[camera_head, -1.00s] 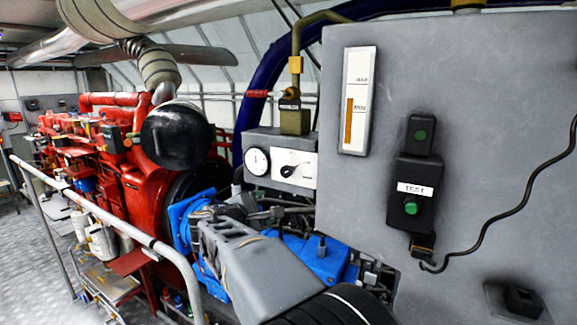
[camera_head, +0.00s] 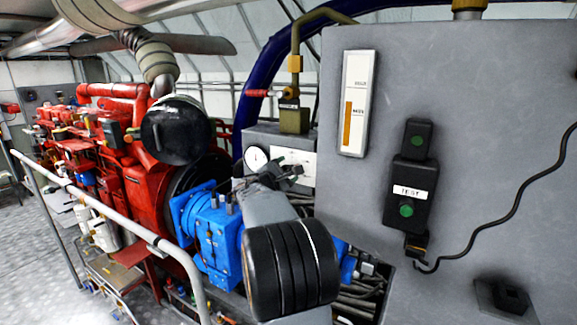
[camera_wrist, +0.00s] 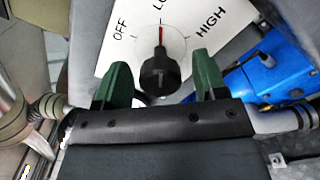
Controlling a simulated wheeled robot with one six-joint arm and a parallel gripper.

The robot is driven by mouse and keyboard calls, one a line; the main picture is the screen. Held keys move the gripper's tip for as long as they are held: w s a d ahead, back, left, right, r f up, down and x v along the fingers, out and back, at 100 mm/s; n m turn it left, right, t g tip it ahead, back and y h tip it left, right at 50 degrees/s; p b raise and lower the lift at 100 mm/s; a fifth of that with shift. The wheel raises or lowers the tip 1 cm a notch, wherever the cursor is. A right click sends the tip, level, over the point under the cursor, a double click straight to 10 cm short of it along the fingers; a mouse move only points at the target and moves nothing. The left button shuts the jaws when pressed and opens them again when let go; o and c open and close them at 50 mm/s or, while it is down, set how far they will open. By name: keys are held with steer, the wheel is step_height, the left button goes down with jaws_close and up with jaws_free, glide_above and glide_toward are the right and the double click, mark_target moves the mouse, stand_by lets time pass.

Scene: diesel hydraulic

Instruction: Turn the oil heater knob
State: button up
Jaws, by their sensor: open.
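The oil heater knob (camera_wrist: 158,72) is black and round-bodied, on a white plate (camera_wrist: 95,65) marked OFF, LO (partly cut off) and HIGH. A red mark above the knob points at LO. My gripper (camera_wrist: 163,78) has green fingers spread apart, one on each side of the knob in the wrist view. The knob seems free of both fingers; how deep they reach around it is unclear. In the head view, my gripper (camera_head: 283,172) is in front of the white plate (camera_head: 306,160) and hides the knob.
A round gauge (camera_head: 256,158) sits left of the plate on a grey box (camera_head: 262,136). A large grey panel (camera_head: 470,140) with a TEST button box (camera_head: 410,192) stands close at right. Blue machinery (camera_head: 215,235), a red engine (camera_head: 150,190) and a metal railing (camera_head: 140,232) are at left.

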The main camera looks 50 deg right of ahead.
steer(key=shift+x, duration=0.85)
steer(key=shift+c, duration=0.2)
steer(key=c, duration=0.9)
